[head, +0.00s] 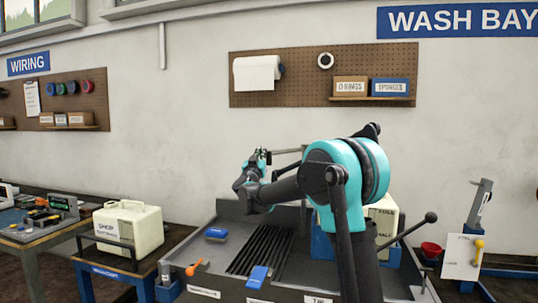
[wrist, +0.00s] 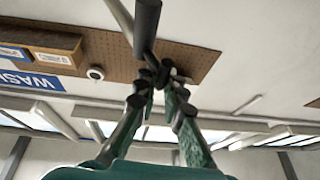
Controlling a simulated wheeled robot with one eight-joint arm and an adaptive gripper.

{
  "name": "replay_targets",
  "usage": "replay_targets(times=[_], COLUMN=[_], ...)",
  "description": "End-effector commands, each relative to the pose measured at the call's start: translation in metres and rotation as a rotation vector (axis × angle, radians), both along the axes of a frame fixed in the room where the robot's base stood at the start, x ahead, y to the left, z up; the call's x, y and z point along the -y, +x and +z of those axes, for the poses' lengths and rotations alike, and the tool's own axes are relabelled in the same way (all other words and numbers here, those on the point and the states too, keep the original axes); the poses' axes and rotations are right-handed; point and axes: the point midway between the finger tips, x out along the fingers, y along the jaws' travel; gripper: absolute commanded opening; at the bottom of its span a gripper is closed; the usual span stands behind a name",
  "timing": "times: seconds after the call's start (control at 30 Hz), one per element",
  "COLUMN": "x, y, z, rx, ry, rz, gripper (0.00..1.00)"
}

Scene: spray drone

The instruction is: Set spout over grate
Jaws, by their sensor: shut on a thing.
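My gripper (head: 261,157) is raised above the back of the wash basin, left of my arm's big teal joint. In the wrist view its fingers (wrist: 160,80) are closed around a thin dark bar, with a thick dark cylinder (wrist: 147,25) beyond the fingertips. In the head view a grey bar (head: 288,150) runs from the gripper to the right and passes behind my arm; it may be the spout, but its outlet is not clear. The grate (head: 262,250) is a set of dark slats in the grey basin (head: 205,270), below the gripper.
A blue brush (head: 215,234), another blue item (head: 258,277) and an orange-tipped tool (head: 194,267) lie around the grate. A pale jug (head: 384,213) is partly behind my arm. A ball-ended lever (head: 410,228) rises at right. A shop battery case (head: 128,228) stands left.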

Motion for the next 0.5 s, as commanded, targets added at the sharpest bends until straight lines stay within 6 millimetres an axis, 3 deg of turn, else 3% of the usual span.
replay_targets(times=[0.2,0.5], x=[-0.024,-0.039], y=[0.028,0.056], z=[-0.001,-0.001], rx=[-0.001,0.0], ry=[0.003,0.003], rz=[-0.11,-0.225], gripper=[0.0,0.0])
